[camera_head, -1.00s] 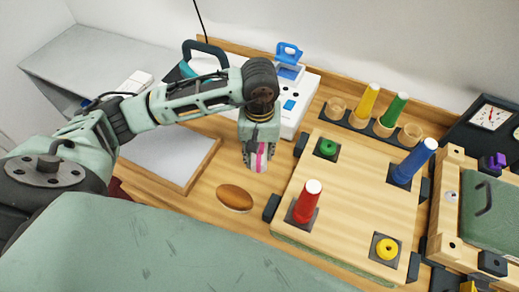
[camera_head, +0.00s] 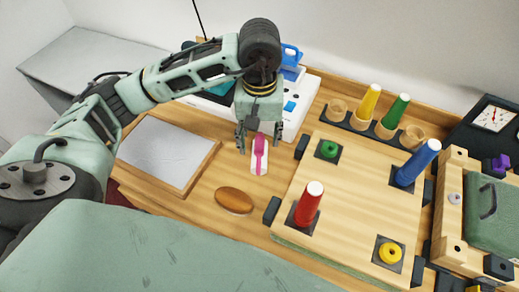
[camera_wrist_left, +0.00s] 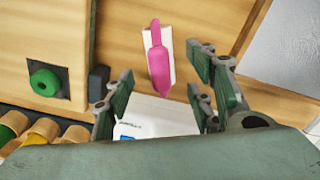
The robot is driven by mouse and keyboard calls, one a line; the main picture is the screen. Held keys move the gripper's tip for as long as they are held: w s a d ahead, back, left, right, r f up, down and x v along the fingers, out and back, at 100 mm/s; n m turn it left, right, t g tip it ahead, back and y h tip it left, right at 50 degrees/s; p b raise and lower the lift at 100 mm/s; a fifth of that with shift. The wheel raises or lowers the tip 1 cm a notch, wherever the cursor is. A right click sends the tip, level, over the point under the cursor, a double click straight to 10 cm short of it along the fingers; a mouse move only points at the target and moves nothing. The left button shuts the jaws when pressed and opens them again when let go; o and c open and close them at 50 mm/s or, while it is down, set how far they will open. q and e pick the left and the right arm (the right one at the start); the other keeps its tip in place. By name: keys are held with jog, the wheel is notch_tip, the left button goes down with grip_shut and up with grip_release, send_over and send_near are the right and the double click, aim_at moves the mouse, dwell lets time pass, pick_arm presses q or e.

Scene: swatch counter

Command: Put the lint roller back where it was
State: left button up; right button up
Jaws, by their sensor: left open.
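The lint roller (camera_head: 259,150), a pink tapered piece, lies on the wooden counter in front of the white box. A white rectangle (camera_head: 259,170) lies under or behind it; I cannot tell whether it is part of the roller. In the left wrist view the pink roller (camera_wrist_left: 158,62) lies along the white strip (camera_wrist_left: 166,40), its pointed end toward me. My left gripper (camera_head: 259,139) is open and empty just behind and above the roller. Its fingers stand apart on either side in the left wrist view (camera_wrist_left: 156,95). My right gripper is not in view.
A brown oval piece (camera_head: 234,201) lies nearby at the front. A wooden board (camera_head: 350,205) with coloured spools stands to the right. A white box (camera_head: 300,100) stands behind. A framed grey panel (camera_head: 168,152) lies to the left.

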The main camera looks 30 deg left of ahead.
pick_arm(q)
notch_tip(320, 180, up, 5)
jog(key=shift+f, duration=0.1)
dwell(0.7)
